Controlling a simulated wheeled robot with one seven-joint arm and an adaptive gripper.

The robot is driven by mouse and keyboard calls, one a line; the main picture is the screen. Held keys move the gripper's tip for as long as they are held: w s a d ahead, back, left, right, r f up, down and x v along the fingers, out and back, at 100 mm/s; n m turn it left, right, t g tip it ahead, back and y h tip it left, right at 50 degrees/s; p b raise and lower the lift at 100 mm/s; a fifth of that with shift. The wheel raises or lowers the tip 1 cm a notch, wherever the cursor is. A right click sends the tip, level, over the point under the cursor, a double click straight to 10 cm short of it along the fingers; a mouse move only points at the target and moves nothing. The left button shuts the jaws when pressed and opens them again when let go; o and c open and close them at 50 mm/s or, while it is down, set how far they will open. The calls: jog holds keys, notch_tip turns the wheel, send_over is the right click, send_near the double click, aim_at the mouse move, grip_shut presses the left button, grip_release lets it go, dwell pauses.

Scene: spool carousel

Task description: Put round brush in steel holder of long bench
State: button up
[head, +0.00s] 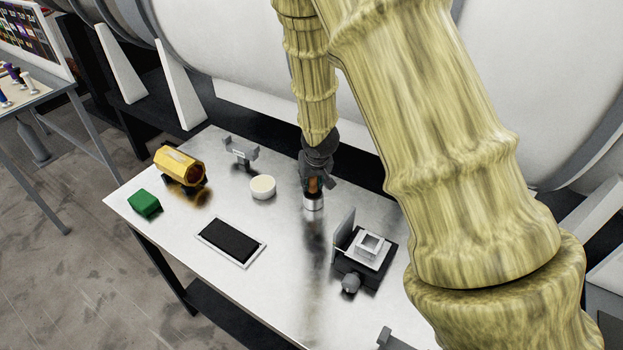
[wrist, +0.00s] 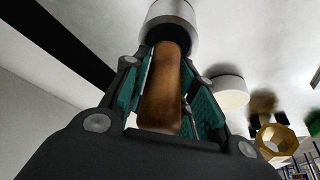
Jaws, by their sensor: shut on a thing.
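My gripper (head: 314,186) is over the middle of the long bench (head: 285,282), pointing down. It is shut on the brown handle of the round brush (wrist: 161,100), which lies between the teal finger pads in the wrist view. The brush is roughly upright, and a little of its brown handle shows in the head view. Just below the fingers is a short steel cylinder (head: 313,202), also at the top of the wrist view (wrist: 170,25). The handle runs up to its rim. I cannot tell whether this cylinder is the steel holder or part of the brush, nor whether it touches the bench.
A grey forked stand (head: 240,152), a gold hexagonal piece (head: 180,166), a green block (head: 144,203) and a black-topped tray (head: 230,243) are further left. A dark fixture with a white square block (head: 368,248) stands right.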

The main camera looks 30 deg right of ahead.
jog(key=shift+s+r, duration=0.15)
jog(key=shift+s, duration=0.1)
jog(key=shift+w+f, duration=0.1)
jog(key=shift+f, duration=0.25)
jog(key=shift+f+b, duration=0.1)
jog(key=shift+b, duration=0.2)
jog(key=shift+s+a+f, duration=0.1)
jog(key=shift+s+f, duration=0.15)
jog(key=shift+s, duration=0.1)
jog(key=o, duration=1)
jog(key=shift+f, duration=0.35)
jog(key=shift+w+r, duration=0.2)
jog(key=shift+r, duration=0.2)
